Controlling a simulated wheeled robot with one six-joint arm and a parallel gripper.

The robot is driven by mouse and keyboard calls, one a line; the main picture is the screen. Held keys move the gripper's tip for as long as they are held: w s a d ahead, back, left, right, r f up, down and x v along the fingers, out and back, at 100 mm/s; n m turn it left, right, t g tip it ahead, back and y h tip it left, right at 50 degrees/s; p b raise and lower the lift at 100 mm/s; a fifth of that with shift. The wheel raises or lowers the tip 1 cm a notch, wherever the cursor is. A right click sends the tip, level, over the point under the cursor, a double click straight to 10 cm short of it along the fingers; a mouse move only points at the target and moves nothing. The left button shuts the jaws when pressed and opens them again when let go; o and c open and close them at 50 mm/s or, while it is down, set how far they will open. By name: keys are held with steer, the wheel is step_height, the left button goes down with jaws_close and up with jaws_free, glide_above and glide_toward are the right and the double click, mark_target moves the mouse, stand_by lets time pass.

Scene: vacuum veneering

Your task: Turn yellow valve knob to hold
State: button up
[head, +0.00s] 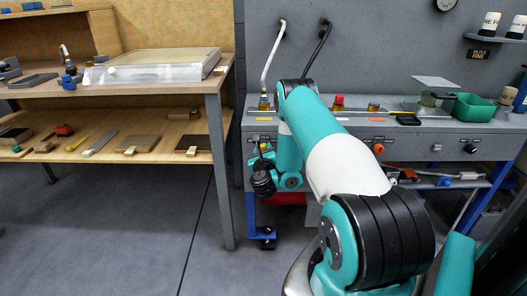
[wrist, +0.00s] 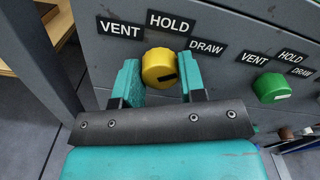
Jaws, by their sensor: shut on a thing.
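The yellow valve knob (wrist: 160,68) sits on the grey panel (wrist: 215,70) in the wrist view, under the labels VENT, HOLD and DRAW. A short dark mark shows on its lower right face; which label it points to is hard to tell. My gripper (wrist: 159,84) has one teal finger on each side of the knob and is shut on it.
A green knob (wrist: 271,88) with the same labels is to the right in the wrist view. The head view shows an orange knob (head: 379,149) farther along the bench. A wooden shelf unit (head: 226,150) stands close on the left. Hoses (head: 270,65) rise behind the bench.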

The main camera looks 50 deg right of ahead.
steer(key=n+p, duration=0.3)
steer(key=n, duration=0.7)
steer(key=shift+n, duration=0.3)
stand_by(0.4)
steer(key=o, duration=0.9)
steer(key=shift+a, duration=0.1)
